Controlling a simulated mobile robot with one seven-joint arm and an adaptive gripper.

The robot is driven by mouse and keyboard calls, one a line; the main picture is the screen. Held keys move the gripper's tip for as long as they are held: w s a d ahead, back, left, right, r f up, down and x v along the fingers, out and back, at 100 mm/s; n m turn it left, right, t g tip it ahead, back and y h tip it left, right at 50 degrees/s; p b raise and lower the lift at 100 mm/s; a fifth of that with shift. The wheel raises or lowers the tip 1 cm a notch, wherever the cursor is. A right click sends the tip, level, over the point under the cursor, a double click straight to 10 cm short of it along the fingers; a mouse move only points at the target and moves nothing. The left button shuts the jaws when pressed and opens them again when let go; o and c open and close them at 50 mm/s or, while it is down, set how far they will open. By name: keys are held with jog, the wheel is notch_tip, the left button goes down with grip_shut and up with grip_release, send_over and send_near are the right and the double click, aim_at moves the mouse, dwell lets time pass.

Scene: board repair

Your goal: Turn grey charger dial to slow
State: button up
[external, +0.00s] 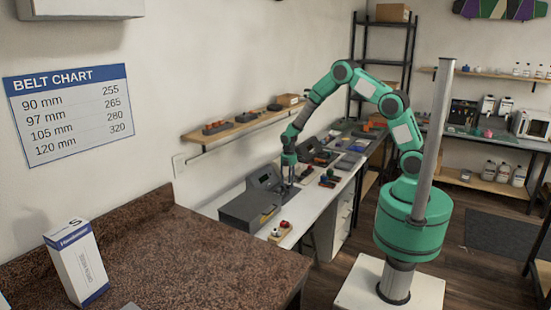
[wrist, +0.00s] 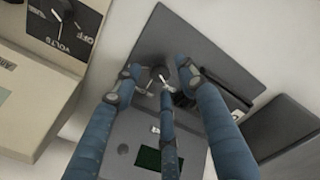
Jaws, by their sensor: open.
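The grey charger (wrist: 185,45) fills the middle of the wrist view, with a dark green screen (wrist: 160,158) and a small dark dial (wrist: 155,74) with a pale pointer mark. Any words around the dial are too small or hidden to read. My gripper (wrist: 160,76) has its blue fingers spread around the dial, open; I cannot tell whether any fingertip touches it. In the external view my gripper (external: 290,184) points down at the grey charger (external: 264,177) on the white bench, and the dial is not clear there.
A beige unit (wrist: 20,105) with a black dial plate (wrist: 62,30) marked VOLTS and OFF stands at the left in the wrist view. A dark grey box (external: 248,211) sits beside the charger. A wall shelf (external: 240,127) hangs above the bench (external: 312,192). Small parts lie along the bench.

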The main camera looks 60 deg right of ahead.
jog(key=shift+f, duration=0.75)
grip_shut()
jog(key=shift+m, duration=0.4)
jog(key=m+p, duration=0.1)
jog(key=m, duration=0.4)
jog(key=shift+r+p, duration=0.1)
jog(key=shift+p, duration=0.25)
jog(key=m+p, duration=0.1)
jog(key=m, duration=0.5)
